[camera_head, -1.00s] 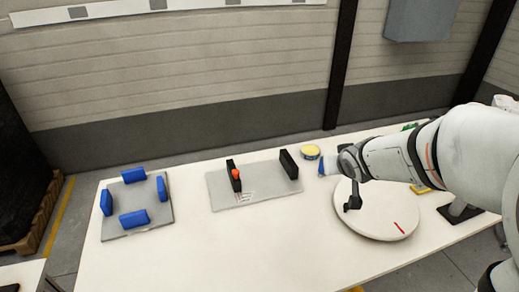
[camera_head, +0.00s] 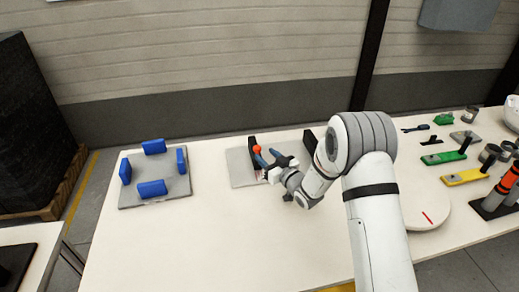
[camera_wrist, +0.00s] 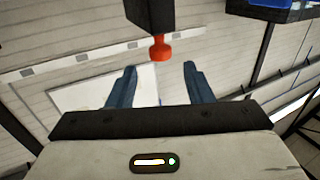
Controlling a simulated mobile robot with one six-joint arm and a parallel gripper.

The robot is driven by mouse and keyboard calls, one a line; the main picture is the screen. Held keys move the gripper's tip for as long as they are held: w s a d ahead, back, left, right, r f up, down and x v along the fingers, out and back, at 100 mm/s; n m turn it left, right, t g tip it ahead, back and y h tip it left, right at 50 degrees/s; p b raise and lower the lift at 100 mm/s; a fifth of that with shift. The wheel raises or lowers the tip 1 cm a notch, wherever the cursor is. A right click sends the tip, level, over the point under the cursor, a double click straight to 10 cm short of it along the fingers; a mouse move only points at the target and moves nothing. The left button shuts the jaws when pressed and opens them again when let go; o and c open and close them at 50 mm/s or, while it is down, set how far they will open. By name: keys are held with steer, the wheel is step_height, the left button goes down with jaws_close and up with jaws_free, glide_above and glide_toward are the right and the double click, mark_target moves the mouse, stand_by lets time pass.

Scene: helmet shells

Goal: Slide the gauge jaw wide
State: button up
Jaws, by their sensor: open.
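The gauge is a grey plate (camera_head: 240,172) on the table with two upright black jaws. The left jaw (camera_head: 252,145) carries an orange-red knob (camera_head: 257,150); the right jaw (camera_head: 309,141) is partly hidden by my arm. My gripper (camera_head: 266,157) is open at the knob, its blue fingers pointing up and left. In the wrist view, the knob (camera_wrist: 160,48) sticks out of the black jaw (camera_wrist: 150,14) just ahead of the gap between my open fingertips (camera_wrist: 159,68). Whether either finger touches it I cannot tell.
A grey plate with blue blocks (camera_head: 152,189) lies to the left. A white turntable (camera_head: 428,208) with a red mark is to the right, partly behind my arm. Green, yellow and orange tools (camera_head: 465,177) crowd the far right. The front left table is clear.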

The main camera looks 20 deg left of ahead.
mark_target(260, 149)
steer(key=p+x, duration=0.1)
steer(key=x, duration=0.5)
steer(key=shift+w+a, duration=0.15)
steer(key=shift+a, duration=0.05)
jaws_close()
stand_by(0.4)
